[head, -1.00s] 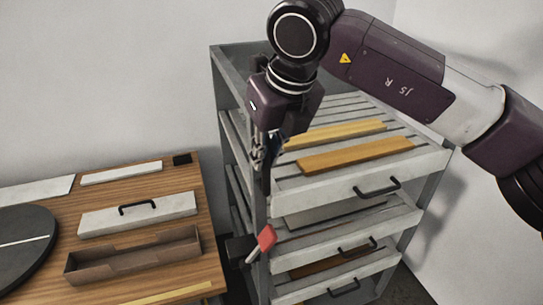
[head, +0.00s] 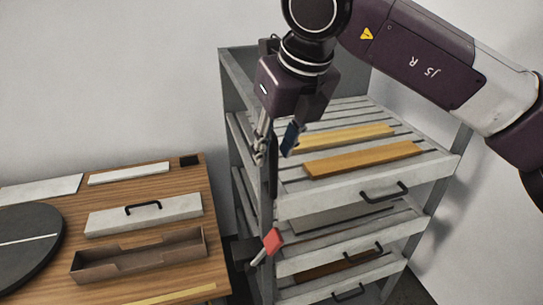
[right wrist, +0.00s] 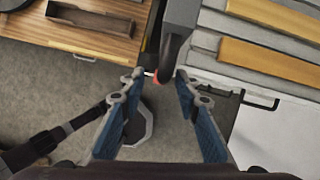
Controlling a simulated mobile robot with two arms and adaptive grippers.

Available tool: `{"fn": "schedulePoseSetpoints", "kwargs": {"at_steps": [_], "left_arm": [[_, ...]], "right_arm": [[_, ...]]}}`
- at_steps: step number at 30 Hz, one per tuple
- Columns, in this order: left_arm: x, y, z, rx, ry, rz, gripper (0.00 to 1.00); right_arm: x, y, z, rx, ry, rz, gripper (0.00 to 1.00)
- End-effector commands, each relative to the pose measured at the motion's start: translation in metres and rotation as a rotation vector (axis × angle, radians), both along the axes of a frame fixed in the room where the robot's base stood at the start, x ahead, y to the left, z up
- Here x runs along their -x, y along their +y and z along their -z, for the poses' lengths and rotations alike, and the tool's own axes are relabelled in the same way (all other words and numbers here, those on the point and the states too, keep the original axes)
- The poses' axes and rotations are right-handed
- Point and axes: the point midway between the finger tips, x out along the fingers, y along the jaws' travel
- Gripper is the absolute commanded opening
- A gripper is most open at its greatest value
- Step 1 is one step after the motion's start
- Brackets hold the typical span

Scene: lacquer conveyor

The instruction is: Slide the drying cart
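The drying cart (head: 237,70) is a grey rack with several slatted shelf trays and black pull handles, at the centre right of the head view. A dark upright bar (head: 273,175) stands at its near left corner, with a red-tipped lever (head: 273,241) below. My right gripper (head: 275,143) is open at the upper part of this bar. In the right wrist view, its blue-padded fingers (right wrist: 155,82) are apart, with the dark bar (right wrist: 172,52) showing between and beyond their tips. I cannot tell whether they touch it. My left gripper is in neither view.
A wooden table (head: 200,184) stands left of the cart, with a dark round disc (head: 25,245), a white lidded piece (head: 145,216) and a brown open tray (head: 140,259). Yellow and orange boards (head: 362,159) lie on the top tray. Walls stand behind and at right.

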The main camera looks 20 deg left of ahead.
Motion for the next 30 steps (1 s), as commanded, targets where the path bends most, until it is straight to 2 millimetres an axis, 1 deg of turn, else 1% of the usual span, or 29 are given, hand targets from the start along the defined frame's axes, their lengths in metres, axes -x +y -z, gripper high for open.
{"fn": "schedulePoseSetpoints", "kwargs": {"at_steps": [1, 6, 9, 12, 17, 26, 28, 30], "left_arm": [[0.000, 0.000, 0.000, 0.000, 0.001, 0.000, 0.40], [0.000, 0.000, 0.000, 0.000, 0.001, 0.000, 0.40], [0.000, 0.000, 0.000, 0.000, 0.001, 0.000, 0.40], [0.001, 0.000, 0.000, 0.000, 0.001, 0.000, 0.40], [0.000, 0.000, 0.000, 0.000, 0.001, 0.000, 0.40], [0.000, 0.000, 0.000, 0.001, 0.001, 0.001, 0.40], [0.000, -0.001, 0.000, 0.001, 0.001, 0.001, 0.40], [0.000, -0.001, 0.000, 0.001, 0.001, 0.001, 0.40]], "right_arm": [[0.003, -0.003, -0.013, -0.002, -0.003, 0.000, 0.30], [0.012, -0.013, -0.046, -0.003, -0.003, 0.001, 0.30], [0.017, -0.018, -0.061, -0.001, -0.003, -0.001, 0.30], [0.020, -0.021, -0.072, -0.001, -0.002, -0.001, 0.30], [0.023, -0.023, -0.079, -0.001, 0.000, -0.001, 0.30], [0.023, -0.022, -0.079, -0.003, 0.002, -0.004, 0.30], [0.027, -0.017, -0.075, -0.024, 0.020, -0.022, 0.30], [0.035, -0.003, -0.066, -0.079, 0.058, -0.066, 0.30]]}}
